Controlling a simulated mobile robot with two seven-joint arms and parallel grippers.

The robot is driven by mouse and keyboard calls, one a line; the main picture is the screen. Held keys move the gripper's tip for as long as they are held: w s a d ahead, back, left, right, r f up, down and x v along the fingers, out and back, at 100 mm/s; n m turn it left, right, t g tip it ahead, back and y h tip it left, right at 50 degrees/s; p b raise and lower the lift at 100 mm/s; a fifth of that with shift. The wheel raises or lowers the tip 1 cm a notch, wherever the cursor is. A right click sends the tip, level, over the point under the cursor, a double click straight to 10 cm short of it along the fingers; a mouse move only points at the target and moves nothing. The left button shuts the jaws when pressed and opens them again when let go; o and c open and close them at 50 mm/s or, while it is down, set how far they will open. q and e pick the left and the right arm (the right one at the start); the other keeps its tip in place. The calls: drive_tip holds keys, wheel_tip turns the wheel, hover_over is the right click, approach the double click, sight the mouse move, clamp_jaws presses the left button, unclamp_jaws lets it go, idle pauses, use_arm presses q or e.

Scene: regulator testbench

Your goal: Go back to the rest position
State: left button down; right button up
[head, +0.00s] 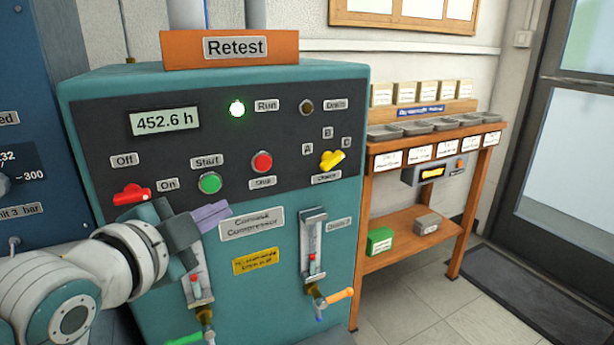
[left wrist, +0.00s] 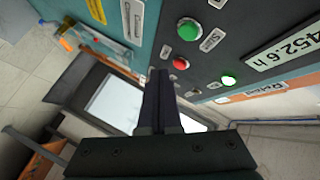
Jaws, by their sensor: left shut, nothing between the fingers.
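My left gripper (head: 212,214) is shut and empty in front of the teal compressor panel, below the green start button (head: 209,183). Its fingers show closed together in the left wrist view (left wrist: 160,105). It covers the upper part of the left flow gauge (head: 197,285). I cannot tell from these frames whether the fingertips touch the panel. My right gripper is in neither view.
The teal compressor cabinet (head: 130,82) stands close in front, with a red off/on knob (head: 132,195), a yellow selector (head: 332,159) and an orange-handled valve (head: 335,297) sticking out. A wooden table (head: 408,250) stands to the right. Tiled floor (head: 415,300) is open before it.

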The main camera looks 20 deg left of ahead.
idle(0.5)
use_arm(q)
drive_tip(key=s+d+r+n+g+h+p, duration=0.1)
drive_tip(key=s+d+r+n+g+p, duration=0.3)
drive_tip(key=s+p, duration=0.35)
drive_tip(key=s+d+r+n+g+p, duration=0.2)
drive_tip(key=s+r+g+p, duration=0.2)
drive_tip(key=s+r+p, duration=0.4)
drive_tip(key=s+d+r+n+g+h+p, duration=0.1)
drive_tip(key=s+d+r+n+g+p, duration=0.25)
drive_tip(key=s+p, duration=0.45)
wheel_tip(320, 180, up, 34)
drive_tip(key=s+p, duration=0.1)
drive_tip(key=p, duration=3.1)
drive_tip(key=shift+s+a+m, duration=0.2)
drive_tip(key=shift+m, duration=0.25)
